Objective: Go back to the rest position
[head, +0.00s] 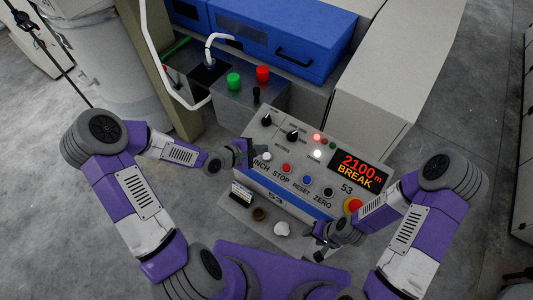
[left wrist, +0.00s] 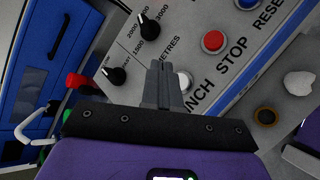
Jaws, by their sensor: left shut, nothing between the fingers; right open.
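My left gripper (head: 256,153) is at the left end of the control panel (head: 325,165), by the white INCH button (head: 267,157). In the left wrist view its fingers (left wrist: 163,82) are together and empty, in front of the panel face; whether they touch it I cannot tell. My right gripper (head: 322,243) is low at the panel's right front, near the small shelf; it is open, with nothing seen in it. The panel's display (head: 358,170) reads 2100 m BREAK in red.
The panel carries black knobs, a red STOP button (head: 286,168), a blue RESET button (head: 307,180) and a red mushroom button (head: 353,206). The shelf (head: 236,210) below holds a white lump (head: 281,229) and a brown ring (head: 259,214). A blue cover (head: 285,40) stands behind.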

